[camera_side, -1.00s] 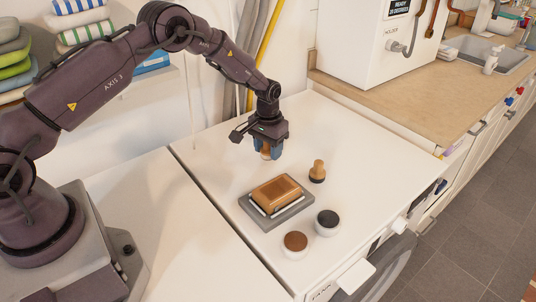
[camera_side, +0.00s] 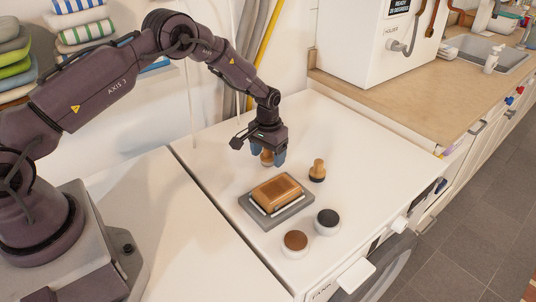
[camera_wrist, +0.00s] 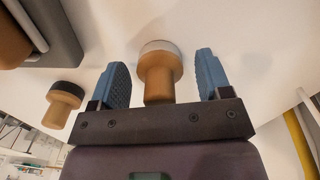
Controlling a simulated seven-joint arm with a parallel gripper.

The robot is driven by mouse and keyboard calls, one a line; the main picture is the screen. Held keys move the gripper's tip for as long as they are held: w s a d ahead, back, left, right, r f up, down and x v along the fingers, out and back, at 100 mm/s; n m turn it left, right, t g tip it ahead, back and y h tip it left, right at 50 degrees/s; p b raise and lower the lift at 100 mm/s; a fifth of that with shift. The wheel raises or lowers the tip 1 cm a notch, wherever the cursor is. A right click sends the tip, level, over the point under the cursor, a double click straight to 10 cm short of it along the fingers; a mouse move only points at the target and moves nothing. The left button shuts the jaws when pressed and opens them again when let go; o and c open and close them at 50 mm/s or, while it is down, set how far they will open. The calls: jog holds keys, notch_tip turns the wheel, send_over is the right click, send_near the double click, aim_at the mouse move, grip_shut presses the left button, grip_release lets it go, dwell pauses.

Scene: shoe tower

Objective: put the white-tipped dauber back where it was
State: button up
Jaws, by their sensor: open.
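The white-tipped dauber (camera_wrist: 158,73) has a wooden handle and a pale tip. In the wrist view it stands on the white top between my gripper's two blue fingers, with a gap on each side. In the side view its wooden handle (camera_side: 267,158) shows between the fingers, partly hidden by them. My gripper (camera_side: 267,160) is open around the dauber and points down; its fingers also show in the wrist view (camera_wrist: 160,80). The dark-tipped dauber (camera_side: 317,170) stands upright to the right, apart from my gripper; it also shows in the wrist view (camera_wrist: 63,104).
A wooden brush-like block (camera_side: 276,194) rests on a grey tray (camera_side: 288,215) in front of my gripper. A tin with brown contents (camera_side: 295,242) and one with black contents (camera_side: 327,221) stand at the front. The white top (camera_side: 360,150) is clear at the right and back.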

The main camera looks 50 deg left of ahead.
notch_tip(320, 180, up, 12)
jog(key=s+d+r+m+t, duration=0.1)
jog(key=s+d+r, duration=0.1)
jog(key=s+r, duration=0.6)
jog(key=s+d+r+t, duration=0.2)
jog(key=s+d+r, duration=0.15)
jog(key=r, duration=0.85)
jog(key=s+d+r+m+t, duration=0.1)
jog(key=s, duration=0.8)
jog(key=s+d+r+t, duration=0.1)
jog(key=s, duration=0.9)
jog(key=shift+s+d+r+m+t, duration=0.2)
jog(key=shift+s+d+m+t, duration=0.1)
jog(key=shift+m, duration=0.1)
